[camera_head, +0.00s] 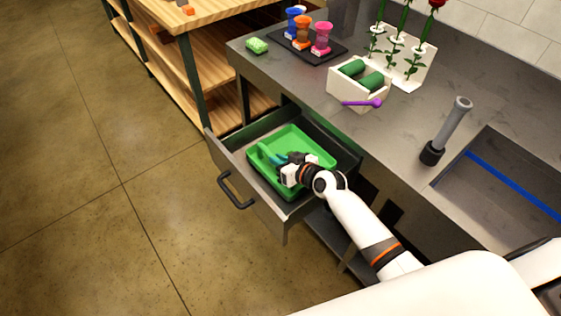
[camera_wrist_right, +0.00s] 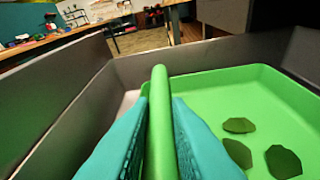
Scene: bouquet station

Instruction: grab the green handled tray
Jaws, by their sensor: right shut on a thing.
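The green tray (camera_head: 305,145) lies inside the pulled-out drawer (camera_head: 236,160) under the counter. My right gripper (camera_head: 268,157) reaches into the drawer at the tray's left side. In the right wrist view, the teal fingers of the gripper (camera_wrist_right: 160,118) are shut on a raised green bar along the edge of the tray (camera_wrist_right: 215,88). Several dark green leaf-like shapes (camera_wrist_right: 284,161) show on the tray floor. The part of the bar between the fingers is partly hidden. My left gripper is not in view.
The drawer walls stand close around the tray.

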